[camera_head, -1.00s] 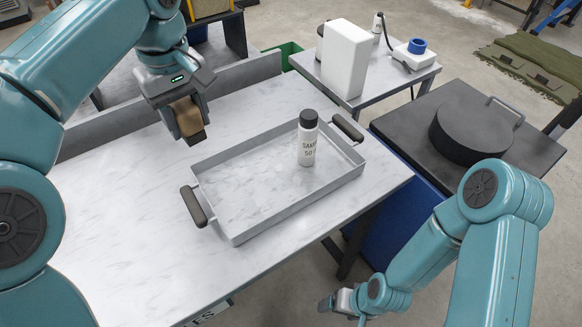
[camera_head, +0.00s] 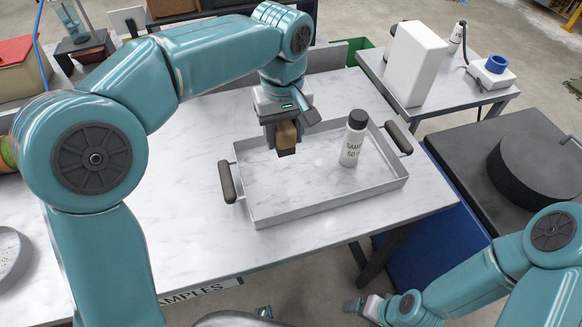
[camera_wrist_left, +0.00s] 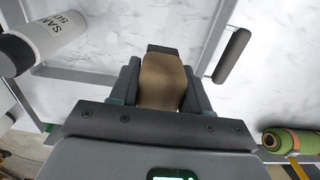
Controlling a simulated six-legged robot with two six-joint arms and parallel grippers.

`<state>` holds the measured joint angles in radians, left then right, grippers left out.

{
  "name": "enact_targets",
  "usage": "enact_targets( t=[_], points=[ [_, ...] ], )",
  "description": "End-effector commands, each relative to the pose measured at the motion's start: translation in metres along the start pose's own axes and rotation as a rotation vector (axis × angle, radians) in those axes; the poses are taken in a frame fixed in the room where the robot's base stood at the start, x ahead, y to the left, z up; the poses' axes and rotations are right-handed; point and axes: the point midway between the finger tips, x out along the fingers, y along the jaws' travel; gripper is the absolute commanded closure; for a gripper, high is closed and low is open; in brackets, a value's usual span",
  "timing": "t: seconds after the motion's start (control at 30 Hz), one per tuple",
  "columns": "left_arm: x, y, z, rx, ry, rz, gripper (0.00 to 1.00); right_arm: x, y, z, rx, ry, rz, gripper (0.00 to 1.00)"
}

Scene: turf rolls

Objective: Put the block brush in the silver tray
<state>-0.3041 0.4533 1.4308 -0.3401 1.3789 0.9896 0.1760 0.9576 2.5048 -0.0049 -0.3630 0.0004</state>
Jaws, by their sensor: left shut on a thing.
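The block brush (camera_head: 286,134) has a brown wooden body and a dark lower end. My left gripper (camera_head: 287,148) is shut on it and holds it over the left rear part of the silver tray (camera_head: 330,204). In the left wrist view the brown block (camera_wrist_left: 162,82) sits between both fingers, with the pale tray floor behind it. I cannot tell exactly how high it is above the floor. My right gripper (camera_head: 358,306) is low at the bottom of the head view, away from the table; its finger opening is not clear.
A white sample bottle (camera_head: 353,143) with a black cap stands in the tray, right of my left gripper. The tray has dark handles (camera_head: 227,182) at both ends. A side table with a white box (camera_head: 414,62) stands behind right. The marble tabletop (camera_head: 190,225) left of the tray is clear.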

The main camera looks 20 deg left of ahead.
Motion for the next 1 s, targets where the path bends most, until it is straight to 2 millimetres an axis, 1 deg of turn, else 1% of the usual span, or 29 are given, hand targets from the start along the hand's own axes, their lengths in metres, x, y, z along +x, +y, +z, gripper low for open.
enact_targets(
  t=[0.03, 0.1, 0.2, 0.37, 0.5, 0.6, 0.7, 0.9, 1.0],
  points=[
    [0.017, -0.001, 0.0, 0.0, -0.003, -0.003, 0.85, 0.004, 0.001, 0.0, 0.0, 0.0, 0.0, 0.21],
    [0.034, 0.0, 0.001, 0.001, -0.003, -0.003, 0.85, 0.005, 0.002, 0.0, 0.0, 0.0, 0.0, 0.21],
    [0.051, 0.001, 0.001, 0.0, -0.003, -0.001, 0.85, 0.007, 0.003, 0.0, 0.0, 0.0, 0.0, 0.21],
    [0.065, 0.003, 0.001, 0.0, -0.001, -0.001, 0.85, 0.008, 0.003, 0.0, 0.0, 0.0, 0.0, 0.21],
    [0.088, 0.004, 0.001, 0.002, -0.002, -0.003, 0.85, 0.01, 0.004, 0.0, 0.0, 0.0, 0.0, 0.21],
    [0.101, 0.004, 0.001, 0.001, -0.002, -0.001, 0.85, 0.011, 0.004, 0.0, 0.0, 0.0, 0.0, 0.21],
    [0.105, 0.004, 0.001, 0.0, 0.0, 0.001, 0.85, 0.011, 0.004, 0.0, 0.0, 0.0, 0.0, 0.21],
    [0.104, 0.004, 0.001, 0.0, 0.0, 0.001, 0.85, 0.011, 0.004, 0.0, 0.0, 0.0, 0.0, 0.21],
    [0.108, 0.004, 0.001, 0.0, 0.0, 0.001, 0.85, 0.013, 0.005, 0.0, 0.0, 0.0, 0.0, 0.21]
  ],
)
